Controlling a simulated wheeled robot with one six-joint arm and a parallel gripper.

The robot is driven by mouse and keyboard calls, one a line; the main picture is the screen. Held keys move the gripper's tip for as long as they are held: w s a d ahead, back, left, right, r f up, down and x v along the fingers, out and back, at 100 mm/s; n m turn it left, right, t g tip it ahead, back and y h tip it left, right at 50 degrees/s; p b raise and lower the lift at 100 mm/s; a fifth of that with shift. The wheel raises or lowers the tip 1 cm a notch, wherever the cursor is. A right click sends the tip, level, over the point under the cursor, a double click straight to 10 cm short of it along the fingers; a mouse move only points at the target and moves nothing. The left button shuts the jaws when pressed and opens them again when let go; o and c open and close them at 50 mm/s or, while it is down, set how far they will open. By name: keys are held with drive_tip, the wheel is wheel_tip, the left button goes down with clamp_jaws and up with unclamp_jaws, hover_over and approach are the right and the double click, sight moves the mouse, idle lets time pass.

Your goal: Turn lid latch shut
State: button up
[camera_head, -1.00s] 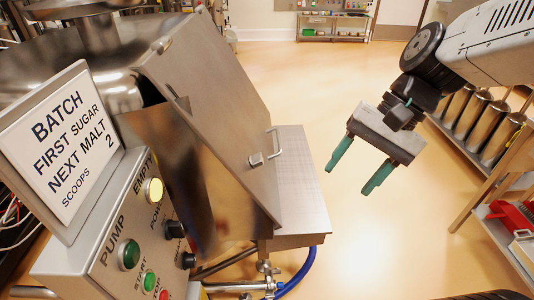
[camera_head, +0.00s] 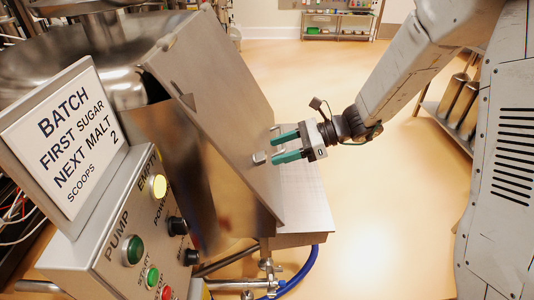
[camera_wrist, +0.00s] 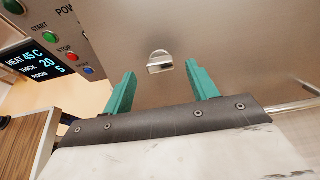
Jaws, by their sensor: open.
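The metal lid (camera_head: 215,95) stands tilted on the steel hopper (camera_head: 165,130) in the head view. A small latch (camera_head: 260,157) sits on the lid's face near its lower right part. The latch also shows in the wrist view (camera_wrist: 160,62), ahead of and between the fingers. My gripper (camera_head: 287,147) has two green fingers, open and empty, pointing left at the latch. The fingertips are close to the latch; in the wrist view (camera_wrist: 160,85) the latch appears a little beyond them. I cannot tell whether a finger touches it.
A control panel (camera_head: 140,240) with buttons and a batch sign (camera_head: 65,140) stand at the left. A steel ledge (camera_head: 305,205) juts out below the lid. A blue hose (camera_head: 300,275) hangs beneath. Open floor lies to the right.

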sight(265, 155)
drive_tip(key=x, duration=0.4)
drive_tip(key=c, duration=1)
